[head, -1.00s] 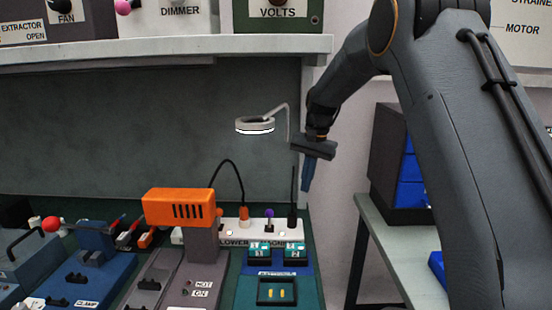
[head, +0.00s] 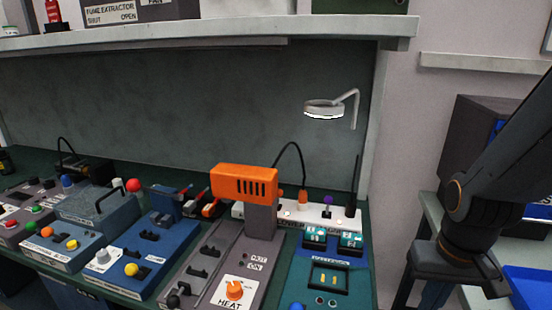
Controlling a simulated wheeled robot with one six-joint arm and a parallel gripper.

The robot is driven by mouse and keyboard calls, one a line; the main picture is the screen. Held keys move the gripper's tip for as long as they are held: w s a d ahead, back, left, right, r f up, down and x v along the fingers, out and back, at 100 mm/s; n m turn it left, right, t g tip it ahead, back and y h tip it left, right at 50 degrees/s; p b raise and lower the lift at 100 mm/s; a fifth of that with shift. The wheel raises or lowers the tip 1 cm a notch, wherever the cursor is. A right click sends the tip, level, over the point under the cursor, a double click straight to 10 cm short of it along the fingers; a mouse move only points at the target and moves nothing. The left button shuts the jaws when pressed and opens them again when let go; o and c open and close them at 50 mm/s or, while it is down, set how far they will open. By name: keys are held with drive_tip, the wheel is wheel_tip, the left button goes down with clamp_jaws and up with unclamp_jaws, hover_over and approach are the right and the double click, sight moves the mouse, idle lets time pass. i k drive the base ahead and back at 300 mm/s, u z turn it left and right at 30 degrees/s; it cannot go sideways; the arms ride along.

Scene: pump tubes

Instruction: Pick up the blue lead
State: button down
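I cannot make out a blue lead for certain in the head view. My gripper (head: 435,296) is at the lower right, beyond the right end of the green bench.
An orange-topped unit (head: 244,184) stands on the bench, with a white power strip (head: 318,213) and a small black tray (head: 329,277) to its right. Blue control boxes (head: 140,258) crowd the left. A shelf (head: 200,40) runs above. A side table with a blue tray (head: 530,285) is at right.

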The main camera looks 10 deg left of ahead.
sight(181, 195)
drive_tip(key=k, duration=1)
drive_tip(key=u, duration=2.65)
drive_tip(key=i, duration=1.95)
drive_tip(key=z, duration=2.25)
drive_tip(key=i, duration=0.5)
drive_tip(key=z, duration=0.1)
